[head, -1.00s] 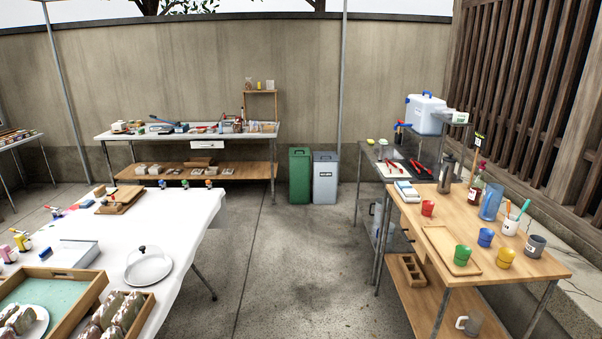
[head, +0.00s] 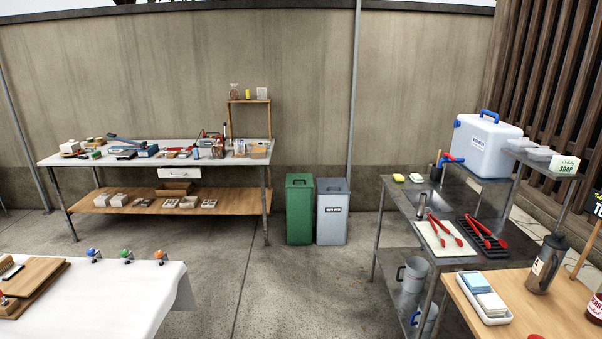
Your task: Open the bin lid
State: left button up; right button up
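Two lidded bins stand side by side on the floor against the back wall. The green bin (head: 299,212) is on the left, with a dark handle on its closed lid. Neither of my grippers shows in the head view.
A long workbench (head: 165,202) with tools stands left of the bins. A white-topped table (head: 120,300) is front left, a wooden table (head: 535,300) front right. The concrete floor (head: 290,290) between is clear.

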aim_at(292, 179)
jog(key=i+l, duration=0.1)
jog(key=i, duration=5.35)
jog(key=j, duration=0.1)
